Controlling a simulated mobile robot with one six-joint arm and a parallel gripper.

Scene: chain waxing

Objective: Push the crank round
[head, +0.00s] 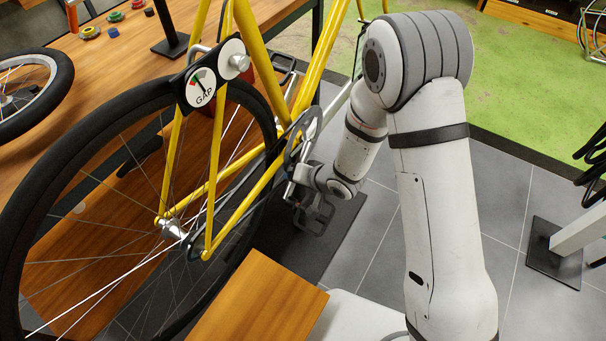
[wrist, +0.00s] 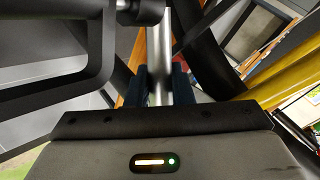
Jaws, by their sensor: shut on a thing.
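The yellow bicycle (head: 228,193) stands with its rear wheel (head: 25,215) at the left in the head view. The chainring (head: 301,133) sits at the bottom of the frame. My gripper (head: 298,183) is just below the chainring, at the crank. In the wrist view my gripper (wrist: 159,88) has its two dark fingers shut on a bright metal bar, the crank (wrist: 159,58). A black pedal (head: 318,216) hangs beside my gripper; its cage fills the upper left of the wrist view (wrist: 95,65). My wrist partly hides the crank in the head view.
A round "GAP" gauge (head: 201,88) is fixed on the bicycle near the rear wheel. A wooden workbench (head: 128,48) with small items stands behind it. Grey tiled floor (head: 385,245) lies open around my arm.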

